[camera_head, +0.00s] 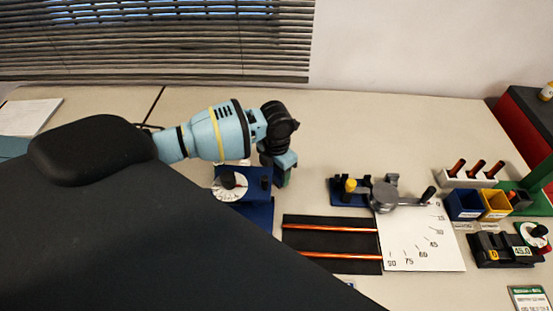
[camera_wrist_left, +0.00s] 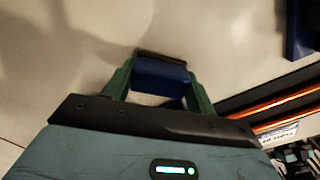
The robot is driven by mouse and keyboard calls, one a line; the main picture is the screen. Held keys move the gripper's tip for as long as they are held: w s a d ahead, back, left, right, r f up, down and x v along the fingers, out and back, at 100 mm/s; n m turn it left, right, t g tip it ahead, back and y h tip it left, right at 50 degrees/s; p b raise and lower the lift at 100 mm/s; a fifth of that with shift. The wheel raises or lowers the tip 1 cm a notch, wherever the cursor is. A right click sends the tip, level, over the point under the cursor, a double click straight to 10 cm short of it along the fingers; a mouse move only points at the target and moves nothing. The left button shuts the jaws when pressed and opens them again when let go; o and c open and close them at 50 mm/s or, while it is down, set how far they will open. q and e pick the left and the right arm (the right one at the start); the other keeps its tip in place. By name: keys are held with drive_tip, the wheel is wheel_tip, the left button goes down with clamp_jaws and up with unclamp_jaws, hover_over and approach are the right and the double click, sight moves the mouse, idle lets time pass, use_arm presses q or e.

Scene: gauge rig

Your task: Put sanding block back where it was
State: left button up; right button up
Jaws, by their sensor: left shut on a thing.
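My left gripper (camera_head: 283,170) comes in from the left and is above the table, beside a blue fixture with a white dial (camera_head: 229,186). In the left wrist view, its two green fingers (camera_wrist_left: 160,78) are shut on a blue block with a dark edge, which looks like the sanding block (camera_wrist_left: 162,72). In the head view the block is mostly hidden by the gripper. Pale table surface shows beyond the block in the wrist view; its exact height above the table cannot be told. My right gripper is not in view.
A black mat with copper rods (camera_head: 331,238) lies to the right of the gripper, beside a white angle sheet (camera_head: 424,245) with a bending tool (camera_head: 384,195). Blue bin (camera_head: 463,206) and yellow bin (camera_head: 495,205) stand farther right. The table behind the gripper is clear.

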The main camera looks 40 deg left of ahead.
sight(276, 171)
use_arm(q)
drive_tip(key=shift+f, duration=0.15)
drive_tip(key=o, duration=1)
wheel_tip(276, 171, up, 12)
drive_tip(key=shift+r+p, duration=0.2)
drive_tip(key=shift+p, duration=0.15)
